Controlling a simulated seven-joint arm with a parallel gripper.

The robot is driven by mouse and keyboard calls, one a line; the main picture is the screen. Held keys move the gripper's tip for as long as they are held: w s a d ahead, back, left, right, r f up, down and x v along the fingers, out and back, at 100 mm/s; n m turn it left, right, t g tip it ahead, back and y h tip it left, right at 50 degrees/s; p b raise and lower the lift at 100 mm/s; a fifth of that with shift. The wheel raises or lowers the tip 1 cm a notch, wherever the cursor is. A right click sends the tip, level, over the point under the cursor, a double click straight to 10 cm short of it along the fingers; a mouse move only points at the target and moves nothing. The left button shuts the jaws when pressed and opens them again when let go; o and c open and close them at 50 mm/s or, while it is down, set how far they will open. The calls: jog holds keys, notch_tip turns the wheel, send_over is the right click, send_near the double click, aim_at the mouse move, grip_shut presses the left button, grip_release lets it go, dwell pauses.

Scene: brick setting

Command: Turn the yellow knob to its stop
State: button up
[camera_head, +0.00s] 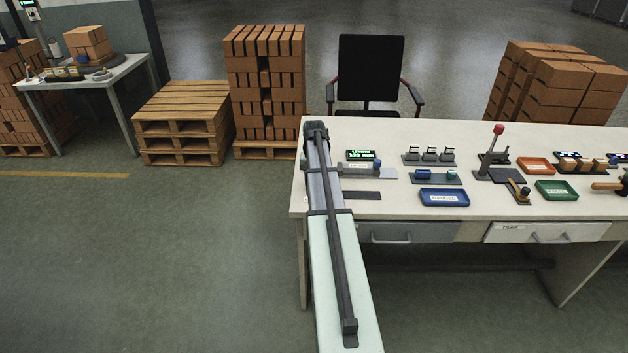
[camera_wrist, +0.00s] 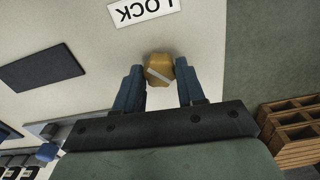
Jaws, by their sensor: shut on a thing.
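The yellow knob (camera_wrist: 159,72) shows in the wrist view, with a pale line running diagonally across its top. My gripper (camera_wrist: 158,68) has one dark blue finger on each side of it and is shut on it. The knob sits on the pale tabletop (camera_wrist: 215,45), just beside a white label (camera_wrist: 144,10) reading LOCK, upside down in this view. In the head view my arm covers the left end of the bench, and the knob and fingertips are hidden there.
A dark flat plate (camera_head: 362,195) lies right of my arm, below a device with a green display (camera_head: 361,155). Several fixtures, a blue tray (camera_head: 444,197) and a red-knobbed lever (camera_head: 498,130) stand farther right. Pallets (camera_head: 183,120) stand on the floor to the left.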

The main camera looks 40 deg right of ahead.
jog(key=n, duration=0.4)
jog(key=shift+n, duration=0.3)
jog(key=n, duration=0.4)
jog(key=shift+n, duration=0.3)
jog(key=o, duration=1)
jog(key=shift+o, duration=0.2)
notch_tip(320, 180, up, 14)
dwell(0.6)
